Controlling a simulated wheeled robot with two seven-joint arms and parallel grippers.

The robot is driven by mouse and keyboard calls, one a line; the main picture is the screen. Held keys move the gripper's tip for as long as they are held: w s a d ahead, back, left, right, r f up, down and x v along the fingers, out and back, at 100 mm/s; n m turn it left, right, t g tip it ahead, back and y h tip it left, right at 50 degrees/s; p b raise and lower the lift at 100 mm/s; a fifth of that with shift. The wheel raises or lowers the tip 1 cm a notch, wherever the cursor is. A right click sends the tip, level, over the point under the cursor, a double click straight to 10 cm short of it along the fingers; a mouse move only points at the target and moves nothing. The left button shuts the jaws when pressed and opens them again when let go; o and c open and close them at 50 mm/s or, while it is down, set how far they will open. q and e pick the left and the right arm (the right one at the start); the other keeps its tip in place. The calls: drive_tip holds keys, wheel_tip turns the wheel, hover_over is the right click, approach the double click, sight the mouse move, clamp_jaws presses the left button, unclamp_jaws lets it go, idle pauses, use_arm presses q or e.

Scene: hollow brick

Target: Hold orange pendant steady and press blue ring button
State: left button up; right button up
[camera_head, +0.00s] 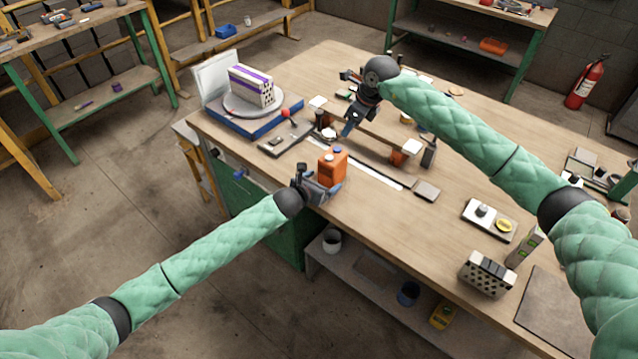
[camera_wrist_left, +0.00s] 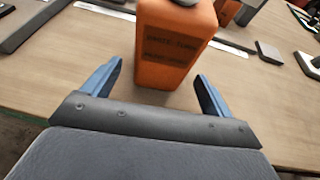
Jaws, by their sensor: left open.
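The orange pendant (camera_head: 332,167) is an upright box near the table's left front edge. Small bluish-white parts show on its top; I cannot make out a ring button. My left gripper (camera_head: 325,185) is beside the pendant, at its near side. In the left wrist view, the pendant (camera_wrist_left: 176,42) has a dark printed label and stands just ahead of my left gripper (camera_wrist_left: 158,72). The two blue fingers are open, one to each side of its lower part, with gaps showing. My right gripper (camera_head: 350,122) hangs above the table behind the pendant; its jaw opening is unclear.
A turntable (camera_head: 262,109) with a purple-striped brick (camera_head: 251,86) stands at the table's back left. A low fixture with orange and white blocks (camera_head: 404,153) lies right of the pendant.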

use_arm(q)
drive_tip(key=shift+x, duration=2.95)
drive_tip(key=c, duration=1.3)
use_arm(e)
drive_tip(key=shift+c, duration=0.3)
clamp_jaws()
drive_tip(key=shift+a, duration=0.1)
